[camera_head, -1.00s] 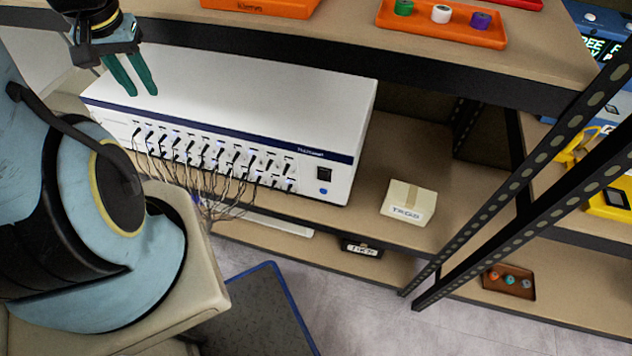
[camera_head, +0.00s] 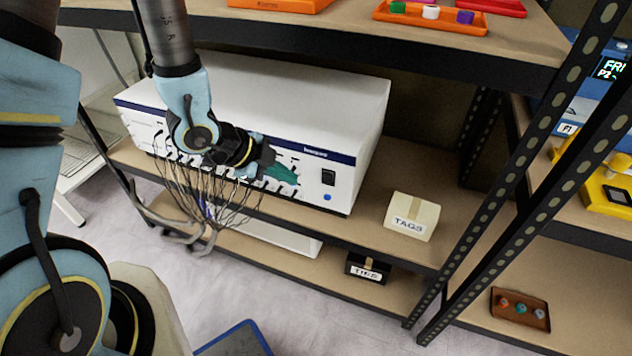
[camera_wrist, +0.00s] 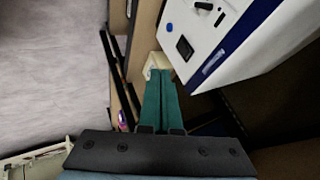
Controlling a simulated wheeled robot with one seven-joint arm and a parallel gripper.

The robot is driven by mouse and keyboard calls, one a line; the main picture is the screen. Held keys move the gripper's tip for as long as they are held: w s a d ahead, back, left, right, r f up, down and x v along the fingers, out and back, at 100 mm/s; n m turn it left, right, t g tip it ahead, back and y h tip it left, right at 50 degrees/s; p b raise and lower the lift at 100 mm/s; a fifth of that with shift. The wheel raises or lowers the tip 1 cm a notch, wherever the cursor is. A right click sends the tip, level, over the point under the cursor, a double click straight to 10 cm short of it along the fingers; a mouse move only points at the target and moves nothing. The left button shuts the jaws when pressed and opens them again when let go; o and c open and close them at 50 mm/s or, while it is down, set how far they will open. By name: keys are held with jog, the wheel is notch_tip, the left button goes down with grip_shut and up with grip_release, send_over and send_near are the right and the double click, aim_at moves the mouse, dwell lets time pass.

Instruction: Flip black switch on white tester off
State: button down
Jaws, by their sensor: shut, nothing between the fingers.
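The white tester (camera_head: 290,95) sits on the middle shelf, its front panel full of plugged cables on the left. Its black switch (camera_head: 328,177) is at the right end of the front, above a blue button (camera_head: 327,196). The switch also shows in the wrist view (camera_wrist: 184,47); its on or off position cannot be told. My gripper (camera_head: 290,175) is in front of the panel, to the left of the switch and apart from it. Its green fingers (camera_wrist: 160,98) are together and empty, pointing to the right along the panel. My wrist and fingers hide part of the sockets.
A bundle of cables (camera_head: 205,215) hangs from the panel below my gripper. A TAGS box (camera_head: 412,216) stands right of the tester. The upper shelf edge (camera_head: 330,40) is above, and slotted metal posts (camera_head: 520,170) stand at the right.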

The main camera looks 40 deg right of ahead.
aim_at(329, 176)
jog(key=w+d+f+p, duration=0.1)
jog(key=d+f, duration=0.6)
jog(key=d, duration=0.2)
jog(key=shift+w+d+f, duration=0.15)
jog(key=shift+w+d, duration=0.1)
jog(key=shift+d, duration=0.05)
dwell(0.3)
jog(key=shift+w+d, duration=0.2)
jog(key=shift+d, duration=0.1)
jog(key=shift+r, duration=0.2)
jog(key=shift+r+p, duration=0.75)
